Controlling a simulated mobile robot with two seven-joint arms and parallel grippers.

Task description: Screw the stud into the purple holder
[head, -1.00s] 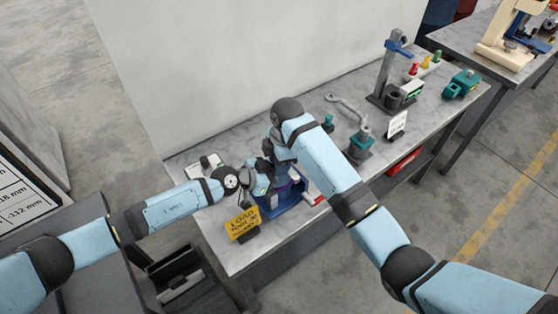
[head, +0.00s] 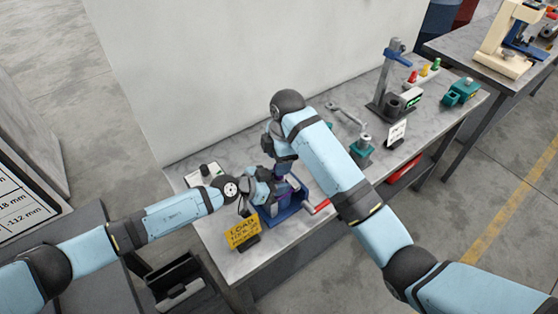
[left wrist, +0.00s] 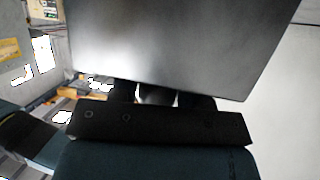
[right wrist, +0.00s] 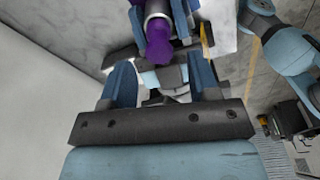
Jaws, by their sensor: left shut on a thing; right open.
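The purple holder (right wrist: 172,28) shows in the right wrist view between blue parts, with a grey band around it. In the head view only a sliver of purple shows by the blue vise (head: 290,213). My right gripper (right wrist: 160,82) is open, its fingers close to the purple piece's rounded end; its tips also show in the head view (head: 284,168). My left gripper (head: 263,187) reaches in from the left beside the vise. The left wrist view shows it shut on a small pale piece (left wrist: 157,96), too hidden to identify. I cannot single out the stud.
A yellow sign (head: 241,231) stands at the bench's front edge, close to my left arm. A red handle (head: 321,206) sticks out right of the vise. A grey-teal fixture (head: 361,153), a white card (head: 396,133) and a tall stand (head: 387,85) are farther right. A wall stands behind.

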